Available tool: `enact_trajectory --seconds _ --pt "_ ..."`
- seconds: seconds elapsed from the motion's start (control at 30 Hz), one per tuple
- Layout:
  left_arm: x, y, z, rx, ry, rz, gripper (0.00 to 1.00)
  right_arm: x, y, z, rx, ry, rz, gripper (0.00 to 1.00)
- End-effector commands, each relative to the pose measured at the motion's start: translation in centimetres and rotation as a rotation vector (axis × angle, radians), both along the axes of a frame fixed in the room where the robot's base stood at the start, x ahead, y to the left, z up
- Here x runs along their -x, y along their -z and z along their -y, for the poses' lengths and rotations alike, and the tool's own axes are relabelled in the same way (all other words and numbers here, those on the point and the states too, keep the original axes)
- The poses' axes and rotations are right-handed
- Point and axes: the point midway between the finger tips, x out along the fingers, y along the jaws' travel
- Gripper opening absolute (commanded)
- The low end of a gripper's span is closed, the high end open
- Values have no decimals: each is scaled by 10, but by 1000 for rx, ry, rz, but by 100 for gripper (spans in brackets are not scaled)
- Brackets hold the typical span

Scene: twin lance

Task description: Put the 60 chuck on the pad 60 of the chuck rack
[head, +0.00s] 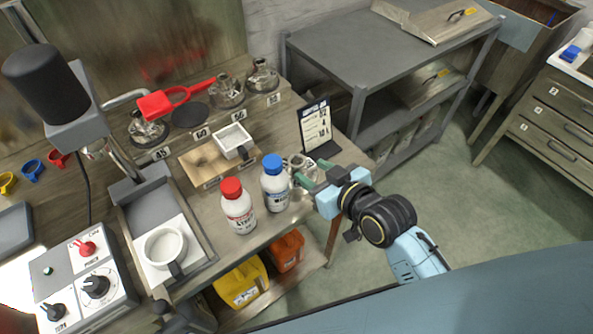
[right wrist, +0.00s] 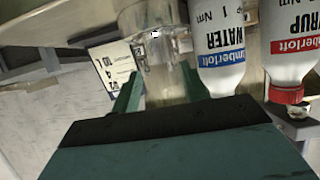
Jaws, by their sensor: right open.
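A metal chuck (head: 297,163) stands on the bench behind the blue-capped bottle, and its marking is not readable. My right gripper (head: 307,175) is open with its green fingers at this chuck. In the right wrist view the chuck (right wrist: 160,55) shows between the two spread fingers (right wrist: 160,95); I cannot tell whether they touch it. The chuck rack runs along the back of the bench. Its pad 60 (head: 190,115) is a bare dark disc behind the 60 label (head: 201,134). Other chucks (head: 226,93) stand on neighbouring pads. My left gripper is not clearly in view.
A red scoop-like tool (head: 165,102) lies close to pad 60. A blue-capped bottle (head: 275,185) and a red-capped bottle (head: 238,208) stand left of my right gripper. A sign (head: 316,125) stands behind it. A wooden tray (head: 205,163) with a white dish lies before the rack.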

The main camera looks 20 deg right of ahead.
Motion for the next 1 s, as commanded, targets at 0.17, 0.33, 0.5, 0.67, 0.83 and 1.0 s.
enact_trajectory --seconds 0.17,0.33,0.5,0.67,0.83,1.0 --pt "0 2 0 0 0 0 36 -10 6 -4 -2 1 -1 44" --pt "0 7 0 0 0 0 36 -29 23 -13 -3 0 -1 44" --pt "0 9 0 0 0 0 36 -45 29 -18 -1 0 1 44" --pt "-1 9 0 0 0 1 36 -47 30 -19 -1 -1 0 44" --pt "-1 9 0 0 0 1 36 -46 30 -19 0 0 0 35" --pt "-1 9 0 0 0 1 36 -46 30 -19 0 0 -1 13"
